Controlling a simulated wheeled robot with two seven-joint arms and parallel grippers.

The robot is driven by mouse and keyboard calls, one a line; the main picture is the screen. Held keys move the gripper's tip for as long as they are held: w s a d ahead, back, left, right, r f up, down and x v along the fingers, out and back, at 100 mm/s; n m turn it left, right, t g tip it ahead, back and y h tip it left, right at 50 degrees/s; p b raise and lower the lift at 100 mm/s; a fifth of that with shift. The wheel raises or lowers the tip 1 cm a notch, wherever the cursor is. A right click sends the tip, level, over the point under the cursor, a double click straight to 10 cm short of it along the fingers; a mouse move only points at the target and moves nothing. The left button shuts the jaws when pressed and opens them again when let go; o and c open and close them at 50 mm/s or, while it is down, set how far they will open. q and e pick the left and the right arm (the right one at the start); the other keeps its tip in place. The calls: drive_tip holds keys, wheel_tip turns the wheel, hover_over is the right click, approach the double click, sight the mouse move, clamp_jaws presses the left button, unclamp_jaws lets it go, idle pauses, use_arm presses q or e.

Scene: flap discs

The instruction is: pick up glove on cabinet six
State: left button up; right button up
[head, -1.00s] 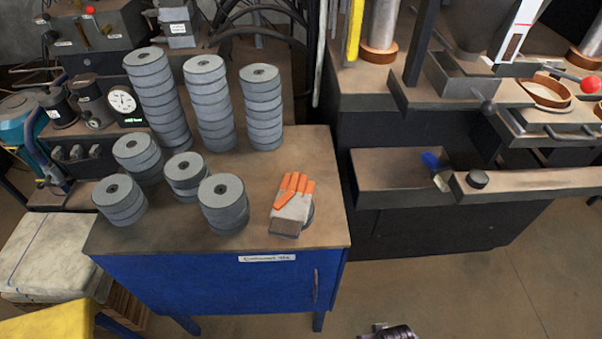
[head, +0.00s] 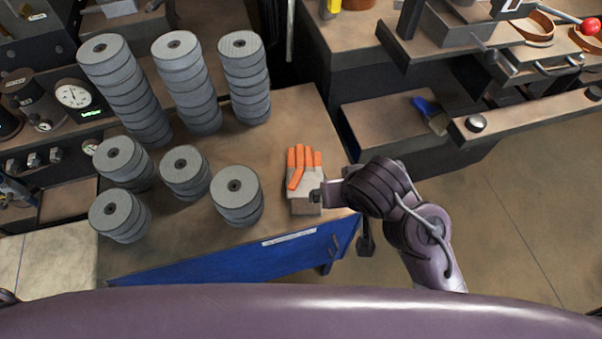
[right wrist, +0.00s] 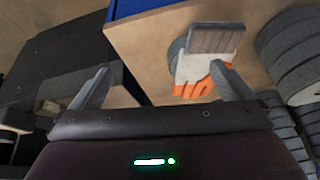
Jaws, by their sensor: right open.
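The orange and white glove (head: 303,180) with a grey cuff lies on the tan top of the blue cabinet (head: 280,247), near its right edge. In the right wrist view the glove (right wrist: 192,68) lies beyond the fingers, nearer the right-hand one, and a grey disc shows partly beneath it. My right gripper (head: 342,218) is open and empty at the cabinet's right edge. One finger shows beside the glove's cuff; I cannot tell if they touch. The right gripper's fingers also show spread in the right wrist view (right wrist: 160,87). My left gripper is not in view.
Stacks of grey flap discs (head: 236,196) stand left of the glove, with taller stacks (head: 244,80) behind. A dark machine with a tray (head: 385,130) holding a blue-handled brush (head: 430,114) stands to the right. The cabinet top behind the glove is clear.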

drive_tip(key=t, duration=0.2)
approach(305, 177)
drive_tip(key=shift+w+a+f, duration=0.1)
drive_tip(key=shift+w+a, duration=0.05)
drive_tip(key=shift+a, duration=0.05)
drive_tip(key=shift+a+f+h, duration=0.1)
drive_tip(key=shift+a+h, duration=0.05)
drive_tip(key=shift+h, duration=0.15)
drive_tip(key=b+x, duration=0.1)
drive_tip(key=x, duration=0.6)
drive_tip(key=shift+w+f, duration=0.2)
drive_tip(key=shift+f, duration=0.1)
drive_tip(key=c, duration=1)
